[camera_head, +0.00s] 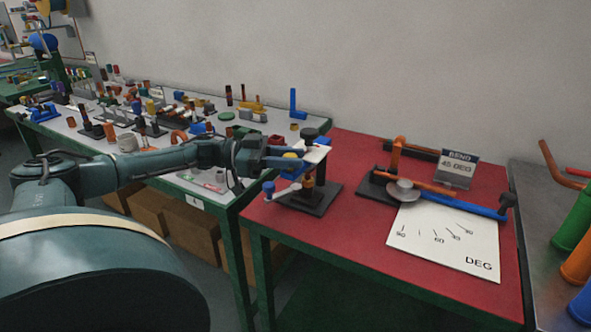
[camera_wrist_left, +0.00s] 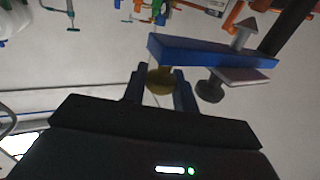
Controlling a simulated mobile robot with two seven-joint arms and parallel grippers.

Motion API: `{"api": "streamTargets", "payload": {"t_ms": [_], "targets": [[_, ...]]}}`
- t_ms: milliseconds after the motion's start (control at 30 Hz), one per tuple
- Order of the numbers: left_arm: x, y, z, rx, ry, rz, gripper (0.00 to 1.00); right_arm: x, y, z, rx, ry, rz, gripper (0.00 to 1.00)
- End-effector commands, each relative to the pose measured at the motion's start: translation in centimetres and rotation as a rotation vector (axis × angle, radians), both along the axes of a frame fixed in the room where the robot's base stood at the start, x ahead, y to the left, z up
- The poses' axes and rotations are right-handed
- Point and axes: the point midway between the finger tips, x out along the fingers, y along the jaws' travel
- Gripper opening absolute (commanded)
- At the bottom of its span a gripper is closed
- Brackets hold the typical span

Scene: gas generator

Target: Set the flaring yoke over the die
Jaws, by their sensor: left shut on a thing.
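The flaring yoke shows in the left wrist view as a blue bar (camera_wrist_left: 205,52) with a grey cone and a dark knob, and a yellow round part (camera_wrist_left: 160,80) beside it. My left gripper (camera_wrist_left: 160,92) is shut on that yellow part. In the head view the left gripper (camera_head: 287,154) holds the yoke at the top of the die stand, whose black base (camera_head: 325,197) rests on the red table. A copper-coloured part (camera_head: 308,184) shows under the yoke. The gripper and yoke hide the die's top, so I cannot tell whether they touch. My right gripper is out of view.
On the red table (camera_head: 350,235), a tube bender (camera_head: 404,190) stands to the right, with a degree sheet (camera_head: 440,238) and a "BEND 45 DEG" sign (camera_head: 457,170). A white table (camera_head: 70,125) crowded with small parts lies left, partly beneath my arm.

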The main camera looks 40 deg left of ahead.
Motion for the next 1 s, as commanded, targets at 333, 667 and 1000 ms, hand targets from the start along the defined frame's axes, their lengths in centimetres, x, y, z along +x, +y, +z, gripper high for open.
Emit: {"api": "streamTargets", "payload": {"t_ms": [333, 667, 1000], "targets": [[-0.08, 0.2, -0.05, -0.001, 0.001, -0.023, 0.0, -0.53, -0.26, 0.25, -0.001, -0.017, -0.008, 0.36], [-0.06, 0.24, -0.03, 0.0, 0.0, -0.02, 0.4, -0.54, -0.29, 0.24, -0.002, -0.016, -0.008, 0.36], [-0.1, 0.27, -0.02, 0.0, 0.0, -0.02, 0.48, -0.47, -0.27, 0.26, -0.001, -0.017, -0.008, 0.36]]}}
